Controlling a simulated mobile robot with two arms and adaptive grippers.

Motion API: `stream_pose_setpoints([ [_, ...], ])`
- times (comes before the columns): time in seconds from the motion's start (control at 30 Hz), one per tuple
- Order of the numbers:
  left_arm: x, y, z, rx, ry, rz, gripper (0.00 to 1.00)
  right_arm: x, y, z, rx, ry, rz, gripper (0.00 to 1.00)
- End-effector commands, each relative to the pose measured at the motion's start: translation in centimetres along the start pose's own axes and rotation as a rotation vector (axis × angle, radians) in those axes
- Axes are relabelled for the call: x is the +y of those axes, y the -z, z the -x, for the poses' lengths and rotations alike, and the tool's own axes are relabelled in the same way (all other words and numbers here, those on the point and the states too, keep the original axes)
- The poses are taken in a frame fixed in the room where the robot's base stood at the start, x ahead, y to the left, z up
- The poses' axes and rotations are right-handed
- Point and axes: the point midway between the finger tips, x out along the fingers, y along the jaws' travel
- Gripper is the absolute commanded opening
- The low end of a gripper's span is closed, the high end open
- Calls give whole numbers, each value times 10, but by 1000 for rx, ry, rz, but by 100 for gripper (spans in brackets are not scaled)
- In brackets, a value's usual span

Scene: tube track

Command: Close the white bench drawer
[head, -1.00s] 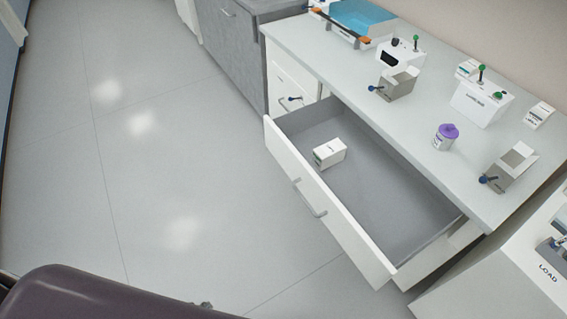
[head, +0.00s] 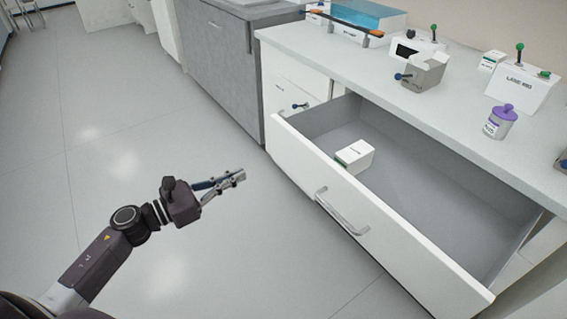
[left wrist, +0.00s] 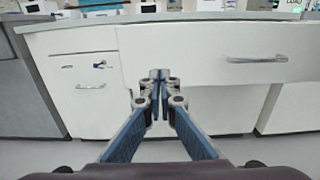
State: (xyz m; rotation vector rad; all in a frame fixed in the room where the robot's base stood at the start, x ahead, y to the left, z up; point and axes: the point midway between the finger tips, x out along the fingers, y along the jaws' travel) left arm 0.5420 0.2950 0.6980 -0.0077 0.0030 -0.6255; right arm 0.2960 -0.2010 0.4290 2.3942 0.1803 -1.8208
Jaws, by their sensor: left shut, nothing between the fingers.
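The white bench drawer (head: 375,238) stands pulled well out from the bench, with a grey inside and a silver bar handle (head: 341,211) on its front. A small white box (head: 354,156) lies inside near the front panel. My left gripper (head: 238,175) is shut and empty, out in front of the drawer over the floor, apart from it. In the left wrist view my left gripper (left wrist: 160,78) points at the drawer front (left wrist: 200,62), with the handle (left wrist: 256,59) to the right of the fingers. My right gripper is not in view.
The bench top (head: 440,110) holds a purple-lidded jar (head: 500,122), a grey holder (head: 425,71) and a blue-topped tray (head: 368,15). A white cupboard with a key (head: 300,106) is left of the drawer, then a grey cabinet (head: 215,65). The floor in front is clear.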

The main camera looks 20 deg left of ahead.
Motion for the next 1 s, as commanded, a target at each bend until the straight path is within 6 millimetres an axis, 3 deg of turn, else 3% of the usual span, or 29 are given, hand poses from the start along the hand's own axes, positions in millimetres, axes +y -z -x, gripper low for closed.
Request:
stream_pose_setpoints([
  [0.17,-1,-4,-14,-4,6,-14,0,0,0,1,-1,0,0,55],
  [0.7,-1,-4,-108,-4,4,-9,0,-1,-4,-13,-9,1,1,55],
  [1.0,-1,-2,-137,-1,3,-7,0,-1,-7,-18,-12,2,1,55],
])
